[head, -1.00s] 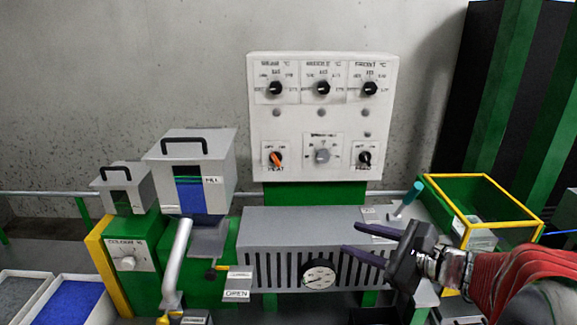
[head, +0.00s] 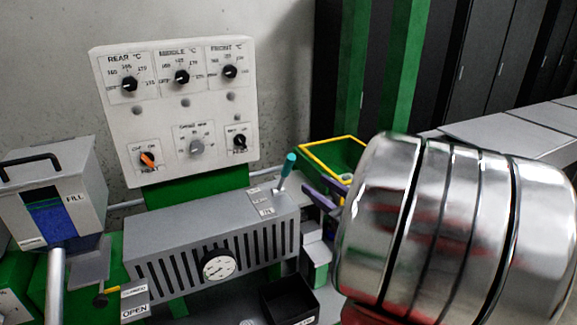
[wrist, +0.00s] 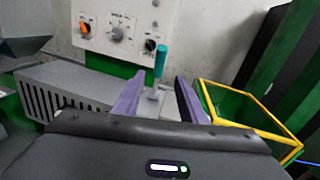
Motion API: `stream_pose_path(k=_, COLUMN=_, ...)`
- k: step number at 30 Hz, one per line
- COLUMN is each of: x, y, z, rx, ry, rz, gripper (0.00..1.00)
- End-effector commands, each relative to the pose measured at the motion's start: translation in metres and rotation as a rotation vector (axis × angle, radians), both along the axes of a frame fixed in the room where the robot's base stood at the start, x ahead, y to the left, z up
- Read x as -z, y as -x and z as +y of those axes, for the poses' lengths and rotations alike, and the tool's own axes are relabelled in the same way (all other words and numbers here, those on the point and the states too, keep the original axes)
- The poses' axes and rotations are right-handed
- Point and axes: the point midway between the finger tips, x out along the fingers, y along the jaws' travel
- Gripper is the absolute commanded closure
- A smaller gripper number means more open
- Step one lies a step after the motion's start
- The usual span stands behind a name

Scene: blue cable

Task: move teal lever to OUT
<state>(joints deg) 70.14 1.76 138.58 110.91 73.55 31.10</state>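The teal lever (head: 286,170) stands on top of the right end of the grey slotted housing (head: 200,240), its handle tilted a little to the right in the head view. A small label plate (head: 262,203) lies beside its base; its words are too small to read. In the wrist view the teal lever (wrist: 161,62) shows beyond and between the two purple fingers of my gripper (wrist: 155,98). My gripper is open, with nothing between the fingertips.
A white control panel (head: 175,110) with several knobs stands behind the housing. A yellow-edged green bin (head: 325,152) is right of the lever. A round gauge (head: 218,265) is on the housing front, and a black tray (head: 290,300) sits below its right end.

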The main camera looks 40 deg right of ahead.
Motion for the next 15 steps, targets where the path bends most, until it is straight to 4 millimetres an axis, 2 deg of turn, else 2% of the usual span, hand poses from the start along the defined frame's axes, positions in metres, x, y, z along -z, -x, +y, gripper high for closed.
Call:
stream_pose_path(k=5, x=0.000, y=-0.011, z=-0.001, rx=-0.003, ry=0.000, rz=0.000, gripper=0.62)
stream_pose_path(k=15, x=0.000, y=-0.051, z=-0.005, rx=-0.003, ry=0.001, rz=0.000, gripper=0.62)
